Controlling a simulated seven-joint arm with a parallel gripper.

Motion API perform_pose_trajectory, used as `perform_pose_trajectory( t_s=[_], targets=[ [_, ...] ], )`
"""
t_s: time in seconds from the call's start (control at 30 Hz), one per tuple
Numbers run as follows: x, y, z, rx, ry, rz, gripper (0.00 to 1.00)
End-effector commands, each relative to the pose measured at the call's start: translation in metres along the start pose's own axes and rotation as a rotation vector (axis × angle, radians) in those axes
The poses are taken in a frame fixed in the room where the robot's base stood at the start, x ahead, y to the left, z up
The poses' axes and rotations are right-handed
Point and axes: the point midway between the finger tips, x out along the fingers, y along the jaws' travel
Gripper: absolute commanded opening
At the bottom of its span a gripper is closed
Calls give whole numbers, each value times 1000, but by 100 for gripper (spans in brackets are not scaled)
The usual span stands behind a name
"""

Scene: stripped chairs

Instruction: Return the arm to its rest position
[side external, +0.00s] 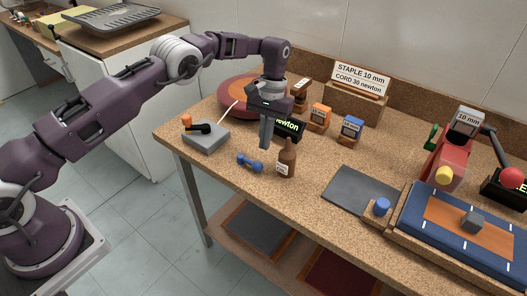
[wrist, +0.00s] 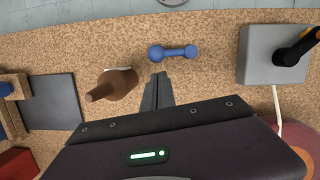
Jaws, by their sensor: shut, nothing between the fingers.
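My gripper (side external: 265,143) hangs over the cork worktop (side external: 312,203), fingers pointing down. In the wrist view its fingers (wrist: 157,82) are together, with nothing between them. A brown bottle (side external: 286,160) stands just to the right of the fingers in the side view; it also shows left of them in the wrist view (wrist: 113,86). A small blue dumbbell-shaped piece (side external: 250,162) lies on the worktop near the fingers, and it also shows in the wrist view (wrist: 172,52). The fingers look apart from both.
A grey box with a black lever (side external: 206,137) stands at the left edge. Behind are an orange-labelled block (side external: 319,118), a blue-labelled block (side external: 350,129) and a sign (side external: 360,80). A dark mat (side external: 358,190), a blue pad (side external: 470,262) and a red device (side external: 447,165) are to the right.

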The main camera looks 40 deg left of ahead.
Motion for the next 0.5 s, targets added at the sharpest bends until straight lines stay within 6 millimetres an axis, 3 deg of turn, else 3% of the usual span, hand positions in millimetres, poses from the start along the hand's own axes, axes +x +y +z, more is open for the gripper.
perform_pose_trajectory(
  t_s=[0.17,0.23,0.27,0.37,0.4,0.5],
  targets=[
    [-23,0,0,-1,3,1,0],
    [-41,-2,3,-3,19,7,0],
    [-55,-3,6,-5,34,13,0],
    [-121,-13,29,-9,112,39,0],
    [-148,-18,46,-9,149,50,0],
    [-205,-32,98,3,247,72,0]
  ],
)
